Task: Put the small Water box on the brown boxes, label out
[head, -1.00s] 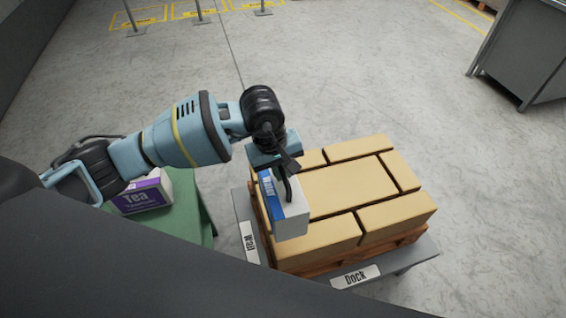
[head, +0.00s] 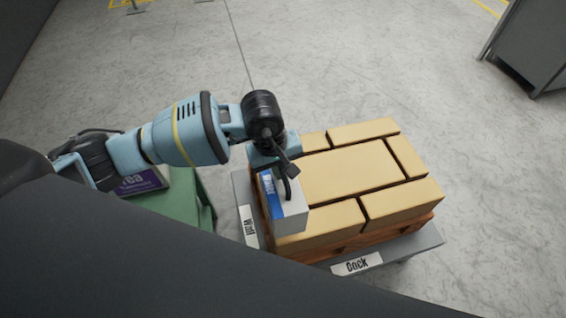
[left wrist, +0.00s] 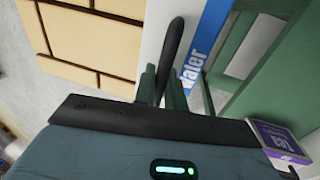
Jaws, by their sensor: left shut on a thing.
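The small Water box (head: 292,212) is white with a blue label band, and its label side faces left in the head view. My left gripper (head: 284,184) is shut on it from above and holds it at the left edge of the brown boxes (head: 352,176). I cannot tell whether its underside touches them. In the left wrist view the Water box (left wrist: 205,52) shows its blue lettered side beside a dark finger. The brown boxes (left wrist: 85,45) also show there, at upper left. My right gripper is not in view.
The brown boxes lie in a flat layer on a wooden pallet on a grey stand (head: 410,243) with "Wall" and "Dock" labels. A purple and white Tea box (head: 142,184) sits on a green table (head: 190,205) at left. A grey cabinet (head: 530,45) stands far right.

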